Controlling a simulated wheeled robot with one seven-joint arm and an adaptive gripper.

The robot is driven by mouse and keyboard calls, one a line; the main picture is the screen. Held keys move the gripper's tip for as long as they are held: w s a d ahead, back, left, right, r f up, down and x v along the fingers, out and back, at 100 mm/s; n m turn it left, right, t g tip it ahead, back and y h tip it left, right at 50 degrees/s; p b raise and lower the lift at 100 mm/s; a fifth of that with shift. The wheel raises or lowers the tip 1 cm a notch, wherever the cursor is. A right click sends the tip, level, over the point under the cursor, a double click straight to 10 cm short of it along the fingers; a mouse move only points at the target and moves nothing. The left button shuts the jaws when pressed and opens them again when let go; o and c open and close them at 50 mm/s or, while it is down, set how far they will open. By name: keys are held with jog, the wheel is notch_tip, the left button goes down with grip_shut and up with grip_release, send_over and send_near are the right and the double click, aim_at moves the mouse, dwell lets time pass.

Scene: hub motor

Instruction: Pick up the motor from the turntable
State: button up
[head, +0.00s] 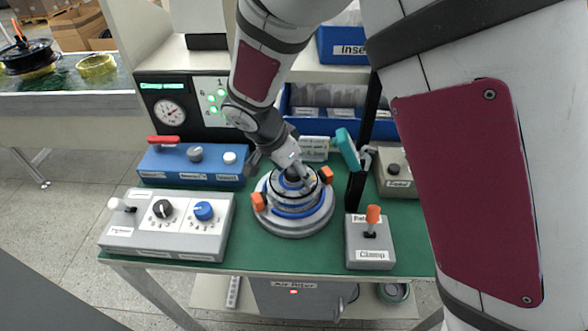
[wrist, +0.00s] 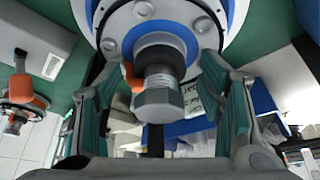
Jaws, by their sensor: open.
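The motor (head: 290,211), a round silver and blue hub, sits on the round grey turntable (head: 298,231) between two orange clamp blocks. In the wrist view the silver and blue motor face (wrist: 205,20) fills the top, and a dark shaft with a silver hex end (wrist: 157,103) points out of it. My gripper (head: 300,176) is over the motor's top. In the wrist view its open teal-lined fingers (wrist: 158,70) stand on either side of the shaft, with gaps visible on both sides. The arm end hides part of the motor's top in the head view.
A grey control box (head: 170,238) and a blue box (head: 172,163) stand left of the turntable. A clamp lever box (head: 372,250) and a dark post with a teal part (head: 346,148) stand close on the right. Blue bins (head: 300,97) are behind.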

grip_shut()
jog(key=shift+r, duration=0.1)
